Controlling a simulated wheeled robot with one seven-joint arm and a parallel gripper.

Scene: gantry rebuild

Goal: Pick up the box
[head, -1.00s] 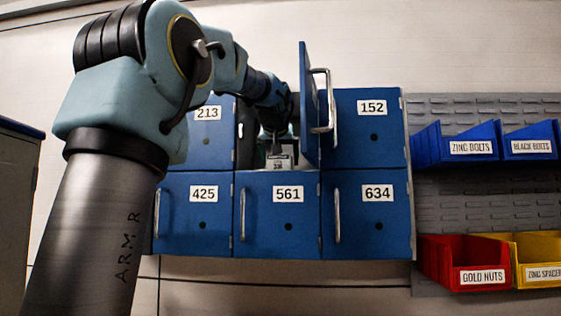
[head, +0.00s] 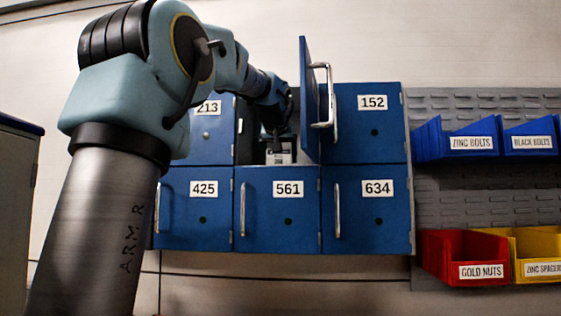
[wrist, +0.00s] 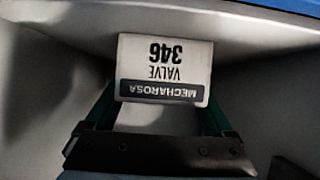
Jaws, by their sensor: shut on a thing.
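The box is a small white carton (wrist: 165,60) labelled "MECHAROSA VALVE 346", upside down in the wrist view. My gripper (wrist: 162,100) is shut on it, with one green finger at each side. In the head view the box (head: 280,157) shows low in the open top middle locker, just above the 561 door. My gripper (head: 277,138) reaches into that locker from above the box and is mostly in shadow. I cannot tell whether the box touches the locker floor.
The open locker's blue door (head: 309,100) stands swung out just right of my wrist, its handle (head: 323,95) facing right. Shut lockers surround the opening: 213 (head: 205,135), 152 (head: 365,145), 425, 561 (head: 277,215) and 634. Parts bins (head: 455,140) hang farther right.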

